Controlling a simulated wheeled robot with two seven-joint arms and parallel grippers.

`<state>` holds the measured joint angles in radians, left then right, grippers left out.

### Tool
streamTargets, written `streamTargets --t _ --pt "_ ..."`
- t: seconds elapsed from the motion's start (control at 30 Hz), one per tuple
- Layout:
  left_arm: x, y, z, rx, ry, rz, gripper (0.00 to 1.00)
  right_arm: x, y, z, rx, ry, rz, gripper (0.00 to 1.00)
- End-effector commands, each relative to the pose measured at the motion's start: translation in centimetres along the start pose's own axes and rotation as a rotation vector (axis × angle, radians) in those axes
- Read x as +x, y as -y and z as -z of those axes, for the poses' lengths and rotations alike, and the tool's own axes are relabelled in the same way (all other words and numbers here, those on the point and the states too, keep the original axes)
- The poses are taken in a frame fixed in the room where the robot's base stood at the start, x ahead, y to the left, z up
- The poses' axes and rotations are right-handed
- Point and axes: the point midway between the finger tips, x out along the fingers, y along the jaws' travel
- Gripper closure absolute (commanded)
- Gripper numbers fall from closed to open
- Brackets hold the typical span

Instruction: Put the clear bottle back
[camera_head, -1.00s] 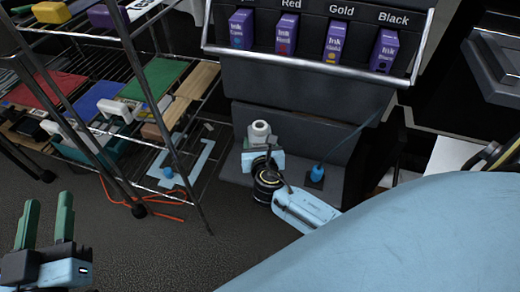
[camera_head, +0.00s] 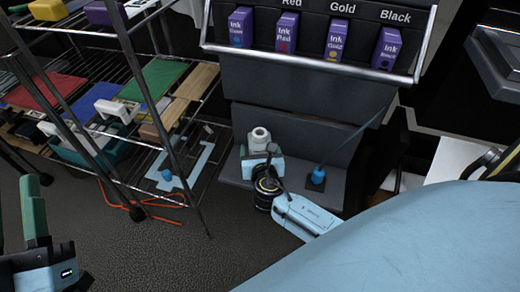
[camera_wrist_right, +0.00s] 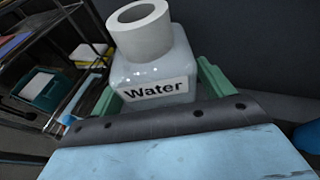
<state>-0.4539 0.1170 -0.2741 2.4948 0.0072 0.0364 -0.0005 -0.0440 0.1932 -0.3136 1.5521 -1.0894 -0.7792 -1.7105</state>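The clear bottle is a pale, squarish bottle with a white cap and a "Water" label. It shows in the head view (camera_head: 259,139) low in front of the dark ink stand, and large in the right wrist view (camera_wrist_right: 152,65). My right gripper (camera_head: 262,158) is at the bottle. In the right wrist view its green fingers (camera_wrist_right: 158,88) stand on either side of the bottle, which sits between them. The bottle's lower part is hidden by the gripper. My left gripper (camera_head: 36,215) is at the lower left edge, partly cut off, with nothing seen in it.
The dark stand (camera_head: 300,115) holds several purple ink boxes on its upper ledge. A blue object (camera_head: 318,176) with a thin stem sits on the lower ledge. A wire rack (camera_head: 130,100) with coloured items stands left. An orange cord (camera_head: 160,198) lies on the floor.

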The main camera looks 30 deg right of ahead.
Motion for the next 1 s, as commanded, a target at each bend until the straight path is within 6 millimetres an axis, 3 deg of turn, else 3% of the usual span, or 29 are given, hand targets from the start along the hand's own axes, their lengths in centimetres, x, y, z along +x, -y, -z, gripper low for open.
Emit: streamTargets --t 0.43,0.77,1.0 --pt "0.1 0.1 -0.3 0.0 0.038 0.002 0.64 -0.4 0.0 -0.4 0.001 -0.001 0.0 0.17" --pt "-1.0 1.0 -5.1 0.016 0.359 0.023 0.64 -3.7 0.0 -0.5 0.001 -0.001 -0.001 0.17" --pt "-3.3 1.9 -8.6 0.025 0.62 0.045 0.64 -6.4 0.0 -0.5 0.002 -0.002 -0.001 0.17"
